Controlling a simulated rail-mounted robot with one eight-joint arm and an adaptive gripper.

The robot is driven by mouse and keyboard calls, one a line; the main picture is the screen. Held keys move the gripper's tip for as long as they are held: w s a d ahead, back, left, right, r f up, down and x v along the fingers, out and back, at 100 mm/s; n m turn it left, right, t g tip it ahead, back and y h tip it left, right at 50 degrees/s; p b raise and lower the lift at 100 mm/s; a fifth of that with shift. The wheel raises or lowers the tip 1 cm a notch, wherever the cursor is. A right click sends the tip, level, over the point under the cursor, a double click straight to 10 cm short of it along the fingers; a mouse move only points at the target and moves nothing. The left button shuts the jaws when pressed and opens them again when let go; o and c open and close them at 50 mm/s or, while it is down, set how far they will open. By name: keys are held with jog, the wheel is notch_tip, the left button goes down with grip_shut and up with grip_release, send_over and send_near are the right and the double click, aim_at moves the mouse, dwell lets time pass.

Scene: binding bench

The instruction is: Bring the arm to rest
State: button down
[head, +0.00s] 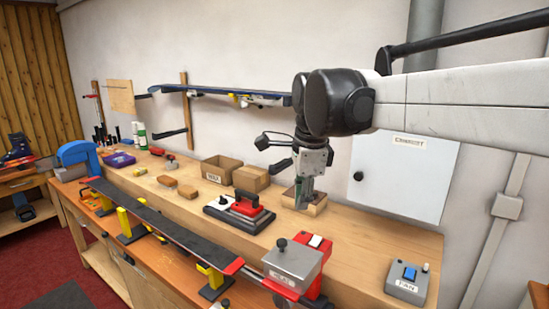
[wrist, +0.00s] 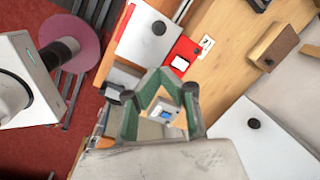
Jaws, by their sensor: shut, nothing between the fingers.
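My arm (head: 455,98) reaches in from the right side of the head view, across the wall, and bends down at a black joint. My gripper (head: 300,206) hangs below it, pointing down, in front of a small open wooden box (head: 317,208) at the back of the bench. Its fingers are shut and empty. In the wrist view my gripper (wrist: 163,74) shows in the middle, with green-lined fingers. A grey switch box with a blue switch shows between the finger links. I cannot tell whether the fingertips touch the wooden box.
The wooden bench (head: 360,258) holds a red and black tool (head: 240,207), cardboard boxes (head: 221,168), a grey-and-red device (head: 296,262) and a FAN switch box (head: 407,277). A long ski (head: 165,225) lies along the front. A white cabinet (head: 402,175) hangs behind my arm.

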jog(key=s+d+f+n+t+b, duration=0.1)
jog(key=s+d+f+n+t, duration=0.1)
jog(key=s+d+f+n, duration=0.5)
jog(key=s+d+f+n+t+b, duration=0.1)
jog(key=s+d+f+n+t, duration=0.2)
jog(key=s+d+f+n, duration=0.4)
jog(key=s+f+n, duration=0.1)
jog(key=s+n, duration=0.1)
jog(key=s, duration=0.4)
jog(key=shift+s+n+h+b, duration=0.2)
jog(key=shift+n+h+b, duration=0.1)
jog(key=shift+a, duration=0.1)
